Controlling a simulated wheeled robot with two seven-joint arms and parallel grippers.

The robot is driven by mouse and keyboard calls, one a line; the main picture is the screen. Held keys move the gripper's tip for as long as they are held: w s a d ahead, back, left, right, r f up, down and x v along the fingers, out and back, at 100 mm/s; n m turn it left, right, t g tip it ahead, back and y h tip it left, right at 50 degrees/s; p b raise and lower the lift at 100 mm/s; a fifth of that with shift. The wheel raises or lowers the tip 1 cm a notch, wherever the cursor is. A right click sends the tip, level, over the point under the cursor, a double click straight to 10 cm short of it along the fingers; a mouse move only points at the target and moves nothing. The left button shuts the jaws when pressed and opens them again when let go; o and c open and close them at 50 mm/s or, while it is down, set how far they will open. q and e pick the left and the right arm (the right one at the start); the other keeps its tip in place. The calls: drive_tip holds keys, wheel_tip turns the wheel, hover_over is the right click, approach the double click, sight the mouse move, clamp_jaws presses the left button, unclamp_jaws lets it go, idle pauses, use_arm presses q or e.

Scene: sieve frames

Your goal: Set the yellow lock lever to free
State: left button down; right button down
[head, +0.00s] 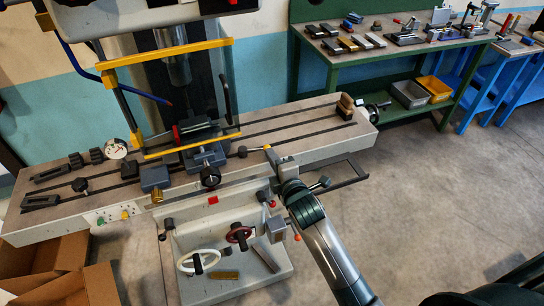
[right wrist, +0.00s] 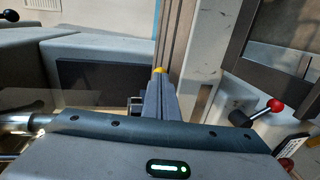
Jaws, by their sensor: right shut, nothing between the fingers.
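A small yellow piece (head: 267,147), which looks like the lock lever, shows at the front edge of the long machine table (head: 320,148). In the right wrist view a yellow tip (right wrist: 159,70) shows just past my fingertips. My right gripper (head: 270,154) is at that edge, its fingers together and empty. In the right wrist view the shut fingers (right wrist: 157,84) point at the yellow tip; whether they touch it I cannot tell. Most of the lever is hidden by the fingers, so its setting cannot be read. My left gripper is not in view.
A black-knobbed lever (head: 242,151) stands just left of my gripper. A red-knobbed lever (right wrist: 276,105) is close on the right in the wrist view. Floor to the right is clear.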

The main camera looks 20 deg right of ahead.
drive_tip(key=shift+r, duration=0.1)
drive_tip(key=shift+w+d+n+y+p, duration=0.35)
drive_tip(key=shift+w+d+n+y, duration=0.05)
drive_tip(key=shift+w+y, duration=0.15)
drive_tip(key=shift+w+d+n+y+p, duration=0.35)
drive_tip(key=shift+w+n+y, duration=0.05)
drive_tip(key=shift+w+y, duration=0.15)
drive_tip(key=shift+s, duration=0.1)
